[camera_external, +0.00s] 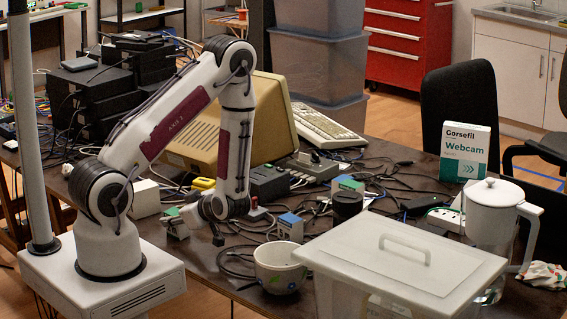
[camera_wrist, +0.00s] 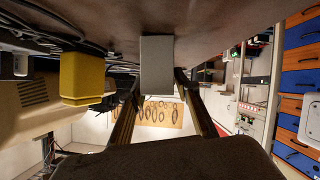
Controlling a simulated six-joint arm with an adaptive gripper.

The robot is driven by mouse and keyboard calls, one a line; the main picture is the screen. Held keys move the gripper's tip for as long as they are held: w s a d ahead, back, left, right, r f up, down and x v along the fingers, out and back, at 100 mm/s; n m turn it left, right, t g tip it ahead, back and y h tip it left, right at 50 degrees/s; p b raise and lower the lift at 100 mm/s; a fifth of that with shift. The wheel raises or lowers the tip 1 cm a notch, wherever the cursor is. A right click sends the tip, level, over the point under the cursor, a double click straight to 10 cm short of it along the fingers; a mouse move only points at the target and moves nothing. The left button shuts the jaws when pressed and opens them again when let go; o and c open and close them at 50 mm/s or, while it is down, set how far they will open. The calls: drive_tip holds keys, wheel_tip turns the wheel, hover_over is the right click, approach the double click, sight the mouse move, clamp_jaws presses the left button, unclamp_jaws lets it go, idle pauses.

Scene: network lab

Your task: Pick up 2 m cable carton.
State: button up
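A small white carton with a green part (camera_external: 176,224) stands on the table just left of my gripper (camera_external: 194,217) in the external view. Its label is too small to read, so I cannot tell whether it is the 2 m cable carton. In the wrist view a plain grey box face (camera_wrist: 157,62) lies straight ahead, between the tips of my gripper (camera_wrist: 158,76). The fingers are spread, one on each side of it, and I see no clear contact.
A white mug (camera_external: 279,268), a lidded clear bin (camera_external: 400,262) and a white jug (camera_external: 491,220) stand to the right. A beige monitor (camera_external: 268,115) is behind my arm. A yellow block (camera_wrist: 82,78) is near the box in the wrist view. Loose cables cover much of the table.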

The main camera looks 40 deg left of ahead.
sight(175, 212)
drive_tip(key=c, duration=0.5)
drive_tip(key=shift+o, duration=0.2)
drive_tip(key=shift+r, duration=0.15)
drive_tip(key=shift+r, duration=4.85)
